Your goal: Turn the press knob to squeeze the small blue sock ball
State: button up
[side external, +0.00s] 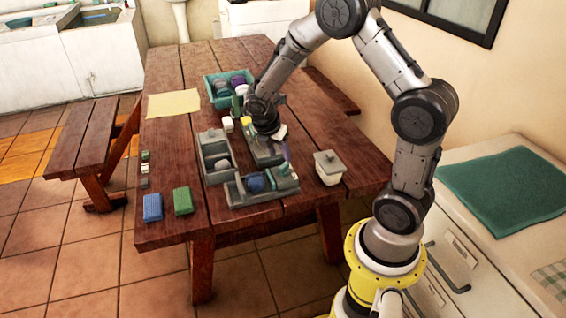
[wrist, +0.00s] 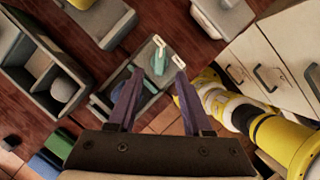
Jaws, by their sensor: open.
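The small blue sock ball (side external: 257,184) sits in a grey press tray (side external: 236,196) near the table's front edge. A teal knob (side external: 285,169) stands at the tray's right end. In the wrist view the teal knob (wrist: 158,62) shows just beyond and between my fingertips. My gripper (side external: 286,152) hangs over that right end, pointing down. In the wrist view my gripper (wrist: 156,74) has its two purple fingers spread apart with nothing clearly held between them.
A grey divided box (side external: 215,162) stands left of the press, and a lidded cream pot (side external: 328,168) stands to its right. A teal crate (side external: 229,88) with rolled items is behind. Blue (side external: 153,207) and green (side external: 183,201) blocks lie at the front left.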

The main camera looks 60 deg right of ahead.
aim_at(284, 165)
jog(key=x, duration=0.5)
jog(key=shift+d+f, duration=0.1)
jog(key=shift+f, duration=0.3)
grip_shut()
